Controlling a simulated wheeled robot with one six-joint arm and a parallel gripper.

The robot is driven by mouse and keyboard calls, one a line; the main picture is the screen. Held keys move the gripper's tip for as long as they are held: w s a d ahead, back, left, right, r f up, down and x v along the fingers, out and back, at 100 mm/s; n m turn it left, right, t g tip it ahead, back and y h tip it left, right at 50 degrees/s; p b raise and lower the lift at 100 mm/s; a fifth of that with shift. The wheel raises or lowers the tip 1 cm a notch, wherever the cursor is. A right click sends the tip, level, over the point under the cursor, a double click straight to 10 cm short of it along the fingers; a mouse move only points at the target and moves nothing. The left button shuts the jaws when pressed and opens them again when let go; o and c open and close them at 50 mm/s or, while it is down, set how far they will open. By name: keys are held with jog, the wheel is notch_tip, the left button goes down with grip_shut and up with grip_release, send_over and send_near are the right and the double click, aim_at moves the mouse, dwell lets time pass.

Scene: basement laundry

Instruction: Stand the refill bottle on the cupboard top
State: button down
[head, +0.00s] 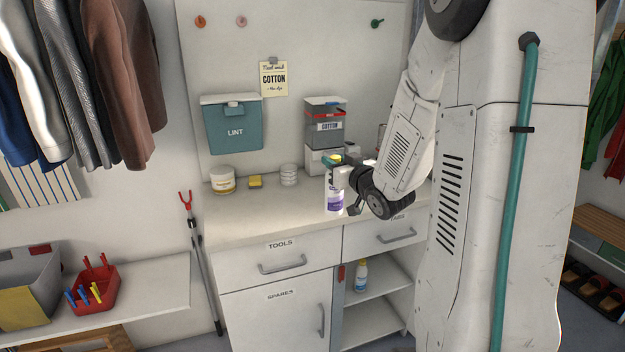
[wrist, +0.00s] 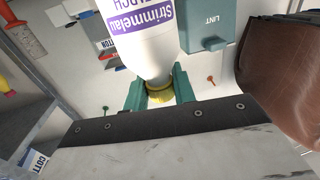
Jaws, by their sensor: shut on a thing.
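A white bottle with a purple label and yellow cap (head: 334,197) is upright over the front part of the cupboard top (head: 270,208). In the wrist view, the teal fingers of my gripper (wrist: 158,88) lie either side of the yellow cap, and the bottle's body (wrist: 148,48) reads "Strimmelau". Whether its base touches the cupboard top or hangs just above cannot be told. A second, smaller white and blue bottle (head: 361,274) stands on the open shelf below.
A tub (head: 222,180), a yellow sponge (head: 255,182) and a stack of white discs (head: 289,175) stand along the back left. A teal LINT bin (head: 233,125) hangs on the wall. The front left of the top is clear.

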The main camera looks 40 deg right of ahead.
jog(key=w+a+f, duration=0.1)
jog(key=w+f, duration=0.1)
jog(key=w, duration=0.5)
jog(key=w+f, duration=0.3)
jog(key=w, duration=0.5)
jog(key=shift+a, duration=0.35)
jog(key=shift+f, duration=0.1)
jog(key=c, duration=1.2)
grip_release()
jog(key=shift+o, duration=0.3)
